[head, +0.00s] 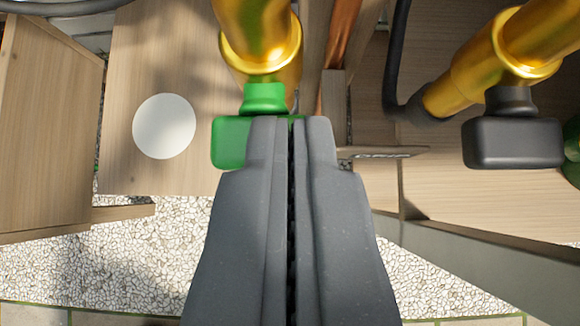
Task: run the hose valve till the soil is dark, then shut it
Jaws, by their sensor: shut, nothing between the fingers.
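A brass valve (262,40) with a green handle (230,143) is at the top middle of the head view. My gripper (291,122) is shut and empty, its fingertips overlapping the right part of the green handle in the picture. I cannot tell whether they touch it. A second brass valve (470,75) with a black handle (513,143) is at the right, with a dark hose (394,60) running to its lower end. No soil and no running water show in this view.
A white disc (164,126) lies on the wooden board (150,40) left of the green handle. A wooden panel (45,120) stands at the far left. Pale gravel (120,265) covers the ground below. Part of a green round thing (573,150) shows at the right edge.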

